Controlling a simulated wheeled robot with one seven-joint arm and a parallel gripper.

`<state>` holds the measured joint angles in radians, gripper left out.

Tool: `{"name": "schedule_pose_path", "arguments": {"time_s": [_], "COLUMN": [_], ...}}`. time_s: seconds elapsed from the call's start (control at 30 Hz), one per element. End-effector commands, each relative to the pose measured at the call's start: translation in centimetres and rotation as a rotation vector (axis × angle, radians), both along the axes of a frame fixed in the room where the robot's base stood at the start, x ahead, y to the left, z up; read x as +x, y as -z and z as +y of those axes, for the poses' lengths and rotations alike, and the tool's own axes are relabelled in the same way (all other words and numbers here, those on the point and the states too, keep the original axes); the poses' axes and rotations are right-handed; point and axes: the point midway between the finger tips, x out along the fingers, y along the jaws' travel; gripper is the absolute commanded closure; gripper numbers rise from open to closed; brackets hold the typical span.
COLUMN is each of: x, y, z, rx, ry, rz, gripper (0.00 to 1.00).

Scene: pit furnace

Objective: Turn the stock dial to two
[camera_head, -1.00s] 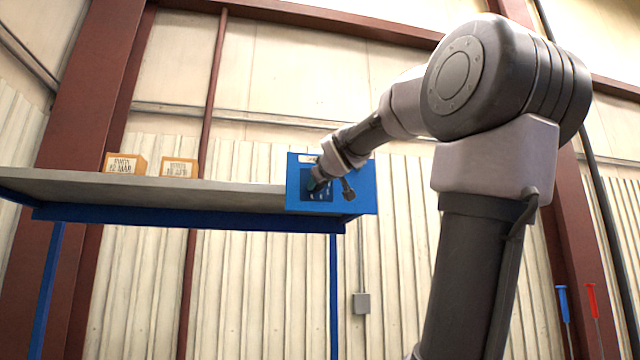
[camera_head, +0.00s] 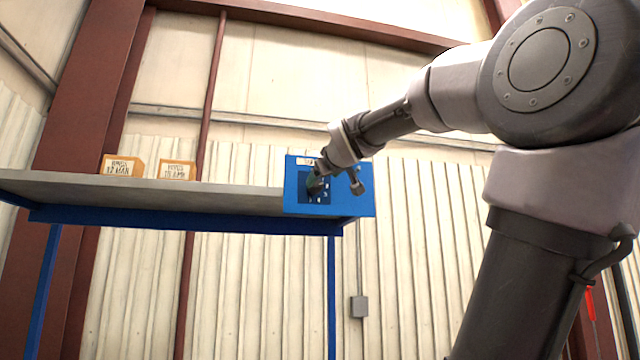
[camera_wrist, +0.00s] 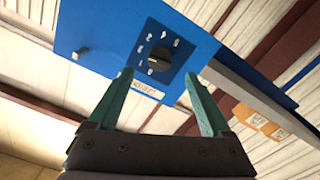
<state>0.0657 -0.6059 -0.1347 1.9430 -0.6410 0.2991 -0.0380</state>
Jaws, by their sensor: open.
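The stock dial is a round dark knob (camera_wrist: 158,54) on a dark square panel with pale digits around it, on the front of a blue box (camera_head: 360,202). The wrist view shows the blue box (camera_wrist: 88,42) with a pale label beside the panel. The digits are too small to read surely, and I cannot tell which one the knob points at. My gripper (camera_wrist: 158,74) is open, its two green fingers apart, with the dial beyond and between the tips. In the head view my gripper (camera_head: 317,182) is in front of the panel and hides part of it. Contact with the knob does not show.
The box stands at the right end of a grey shelf (camera_head: 230,197) on a blue frame. Two orange-brown labelled boxes (camera_head: 122,167) (camera_head: 177,171) stand on the shelf to the left. A small grey wall box (camera_head: 359,306) is below. Space below the shelf is open.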

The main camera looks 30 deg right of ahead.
Motion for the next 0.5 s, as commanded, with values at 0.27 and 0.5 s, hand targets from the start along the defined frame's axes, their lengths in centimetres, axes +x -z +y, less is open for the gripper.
{"name": "schedule_pose_path", "arguments": {"time_s": [0.27, 0.5], "x": [-3.0, -3.2], "y": [0.0, 0.0], "z": [1.0, 1.0], "rx": [0.0, 0.0], "ry": [0.0, 0.0], "rz": [0.0, 0.001], "gripper": [0.17, 0.17]}}
